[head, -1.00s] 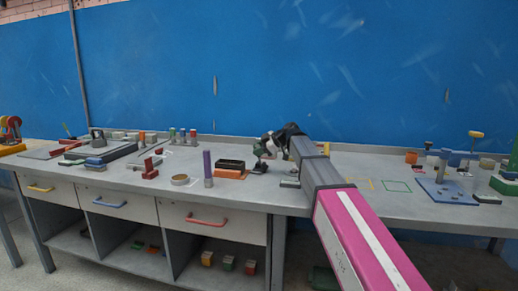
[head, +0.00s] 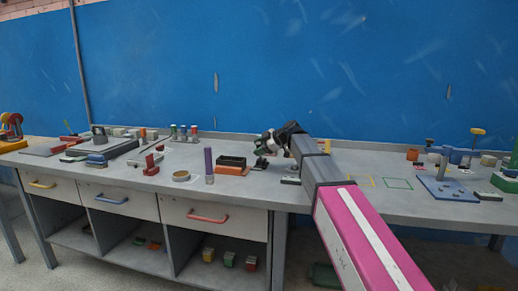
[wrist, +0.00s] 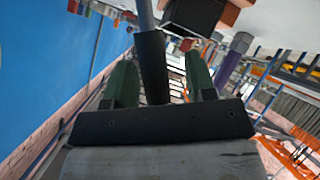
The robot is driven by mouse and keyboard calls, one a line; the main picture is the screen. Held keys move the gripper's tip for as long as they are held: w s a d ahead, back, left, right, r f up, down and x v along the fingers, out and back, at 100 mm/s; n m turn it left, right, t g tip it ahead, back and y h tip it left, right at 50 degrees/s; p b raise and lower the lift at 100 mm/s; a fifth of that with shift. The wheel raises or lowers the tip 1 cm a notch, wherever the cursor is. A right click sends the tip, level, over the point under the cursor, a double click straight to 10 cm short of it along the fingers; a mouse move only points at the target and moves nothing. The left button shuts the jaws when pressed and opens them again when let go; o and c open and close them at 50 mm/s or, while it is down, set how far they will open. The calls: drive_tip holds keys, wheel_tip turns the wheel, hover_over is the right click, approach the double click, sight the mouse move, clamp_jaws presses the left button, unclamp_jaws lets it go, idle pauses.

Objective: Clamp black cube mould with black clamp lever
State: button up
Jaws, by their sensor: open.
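The black cube mould (head: 231,161) is an open-topped black box on an orange base, left of my gripper on the bench. It also shows, partly cut off, at the top of the wrist view (wrist: 194,14). My gripper (head: 264,146) is open just above a small black piece (head: 260,163) on the bench. In the wrist view my gripper (wrist: 160,82) has its green fingers apart, with a black handle on a grey rod between them (wrist: 152,62). This looks like the black clamp lever. I cannot tell whether either finger touches it.
A red clamp-like part (head: 151,166) is further left. A blue fixture (head: 446,185) stands at the right. The bench has outlined squares (head: 398,184) and free room there.

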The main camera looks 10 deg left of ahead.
drive_tip(key=v, duration=1)
drive_tip(key=shift+s+d+r, duration=0.15)
drive_tip(key=shift+d+r, duration=0.05)
drive_tip(key=shift+d, duration=0.15)
